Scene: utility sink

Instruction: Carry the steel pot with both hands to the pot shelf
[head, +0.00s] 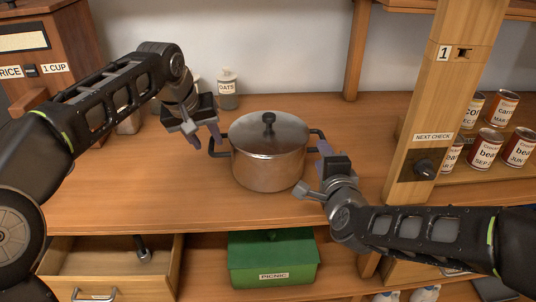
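The steel pot (268,165) stands upright on the wooden counter with its lid (268,136) on. It has a dark side handle on the left and another on the right. My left gripper (205,137) is beside the left handle, its two fingers apart, with nothing seen between them. My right gripper (324,149) is close to the right handle; its fingers are partly hidden, so I cannot tell whether they are open or touching the handle. No shelf in view is marked as the pot shelf.
A wooden post (446,90) with a dial stands right of the pot, with several cans behind it. A jar labelled oats (228,90) stands at the back. Below the counter are an open drawer (105,265) and a green picnic box (273,260). The counter's front left is clear.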

